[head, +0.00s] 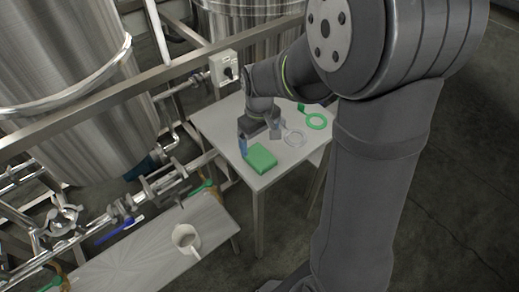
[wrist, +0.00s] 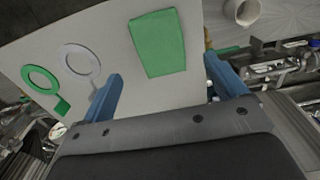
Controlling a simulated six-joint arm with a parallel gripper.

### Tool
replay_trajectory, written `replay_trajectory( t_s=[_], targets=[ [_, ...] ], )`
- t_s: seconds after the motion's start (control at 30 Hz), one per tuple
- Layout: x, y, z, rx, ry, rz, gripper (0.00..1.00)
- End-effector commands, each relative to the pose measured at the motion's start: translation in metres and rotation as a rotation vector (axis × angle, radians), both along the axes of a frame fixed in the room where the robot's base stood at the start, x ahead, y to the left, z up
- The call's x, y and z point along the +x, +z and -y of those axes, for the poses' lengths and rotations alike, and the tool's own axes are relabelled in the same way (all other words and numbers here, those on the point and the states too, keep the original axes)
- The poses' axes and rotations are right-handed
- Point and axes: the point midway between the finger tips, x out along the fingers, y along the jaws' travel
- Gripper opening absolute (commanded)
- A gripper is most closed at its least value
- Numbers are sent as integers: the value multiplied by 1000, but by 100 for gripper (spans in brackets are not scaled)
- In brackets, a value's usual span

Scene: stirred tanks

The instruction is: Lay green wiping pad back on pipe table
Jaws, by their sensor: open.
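The green wiping pad (head: 261,159) lies flat on the small light-topped table (head: 215,122), near its front left corner. In the wrist view the pad (wrist: 159,44) lies on the tabletop (wrist: 45,45) beyond the fingertips. My gripper (head: 258,141) is over the table just behind the pad. In the wrist view my gripper (wrist: 164,80) has its two blue fingers spread wide, with nothing between them but the view of the table and the pad's near edge. The gripper is empty, and the pad appears apart from both fingers.
A green ring with a tab (head: 316,121) and a pale ring (head: 294,138) lie on the same table. Steel tanks (head: 70,80), a rail and pipes with valves border the left side.

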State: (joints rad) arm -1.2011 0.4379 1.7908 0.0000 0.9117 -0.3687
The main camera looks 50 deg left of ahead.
Motion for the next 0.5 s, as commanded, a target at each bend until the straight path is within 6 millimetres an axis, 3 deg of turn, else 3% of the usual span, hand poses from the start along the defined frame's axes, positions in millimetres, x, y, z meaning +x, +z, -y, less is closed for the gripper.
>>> replay_trajectory(
  t_s=[0.2,0.5],
  targets=[
    [0,36,0,2,0,1,89],
    [0,45,0,-1,0,0,89]
  ],
)
